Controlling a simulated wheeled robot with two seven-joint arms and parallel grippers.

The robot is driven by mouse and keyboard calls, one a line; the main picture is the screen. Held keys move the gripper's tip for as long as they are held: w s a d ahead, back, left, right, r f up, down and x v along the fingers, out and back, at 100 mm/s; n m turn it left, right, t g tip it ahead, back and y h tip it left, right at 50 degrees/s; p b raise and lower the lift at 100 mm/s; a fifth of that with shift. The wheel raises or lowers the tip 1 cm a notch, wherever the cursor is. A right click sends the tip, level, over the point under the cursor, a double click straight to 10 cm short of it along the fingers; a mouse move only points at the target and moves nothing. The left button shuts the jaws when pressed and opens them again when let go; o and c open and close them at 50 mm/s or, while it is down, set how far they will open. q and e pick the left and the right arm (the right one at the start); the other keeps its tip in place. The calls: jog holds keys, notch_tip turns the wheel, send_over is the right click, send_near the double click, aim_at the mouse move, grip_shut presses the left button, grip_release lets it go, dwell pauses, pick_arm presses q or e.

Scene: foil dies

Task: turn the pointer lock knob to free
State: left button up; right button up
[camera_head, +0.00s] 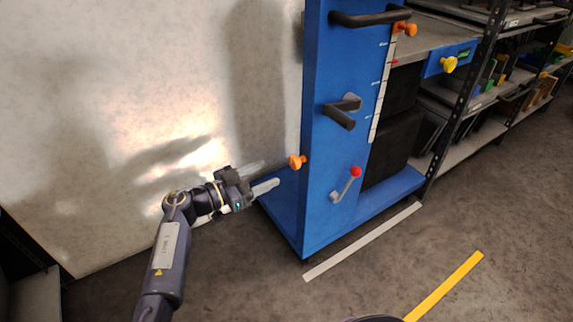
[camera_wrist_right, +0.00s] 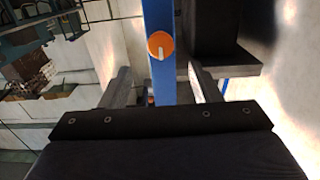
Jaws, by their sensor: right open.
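An orange knob (camera_head: 297,162) sits at the left edge of the blue cabinet (camera_head: 330,215) in the head view. In the right wrist view an orange round knob (camera_wrist_right: 161,45) faces me on a blue strip, with a pale pointer line running from its middle downward in the picture. My right gripper (camera_head: 267,174) is just left of the knob in the head view. Its fingers (camera_wrist_right: 163,88) are apart and empty, and the knob shows beyond them, not between the pads. Any lock or free marking is too small to read. My left gripper is not in view.
A black handle (camera_head: 342,113) and a red-knobbed lever (camera_head: 355,172) stick out of the cabinet front. Another orange knob (camera_head: 408,28) is by the scale, and a yellow knob (camera_head: 449,63) is at right. Shelves stand behind; the floor in front is clear.

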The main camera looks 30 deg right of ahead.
aim_at(292, 163)
jog(key=d, duration=0.2)
jog(key=d+b, duration=0.1)
jog(key=d, duration=0.3)
jog(key=shift+w+d+f+b, duration=0.1)
jog(key=shift+w+d+b, duration=0.2)
jog(key=shift+d+b, duration=0.05)
jog(key=shift+d, duration=0.45)
jog(key=shift+c, duration=0.3)
jog(key=c, duration=0.9)
